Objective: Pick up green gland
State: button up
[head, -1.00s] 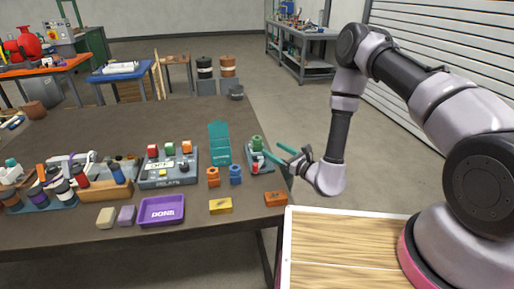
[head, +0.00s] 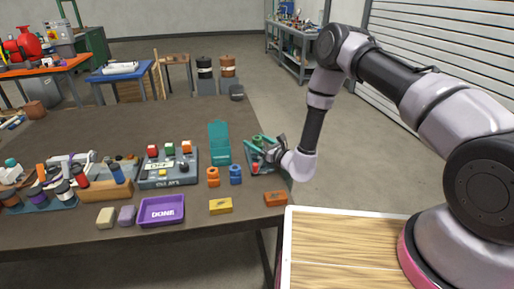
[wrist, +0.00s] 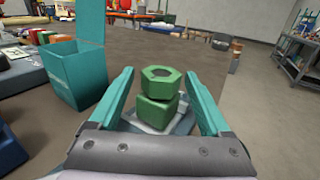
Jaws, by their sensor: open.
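The green gland (wrist: 158,92) shows in the wrist view as a hex-shaped piece with a round hole in its top, stacked on a base. My gripper (wrist: 163,85) is open, with one teal finger on each side of the green gland and a visible gap on both sides. In the head view my gripper (head: 262,143) is at the right end of the table, over a small grey stand (head: 264,169). The fingers hide most of the green gland there. A red piece (head: 255,168) sits on the front of the stand.
A teal open-lidded box (wrist: 75,75) stands close to the left finger. Orange (head: 213,177) and blue (head: 236,174) fittings stand left of the stand. A yellow block (head: 220,206), an orange block (head: 275,198) and a purple tray (head: 161,210) lie nearer the table's front edge.

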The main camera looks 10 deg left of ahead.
grip_shut()
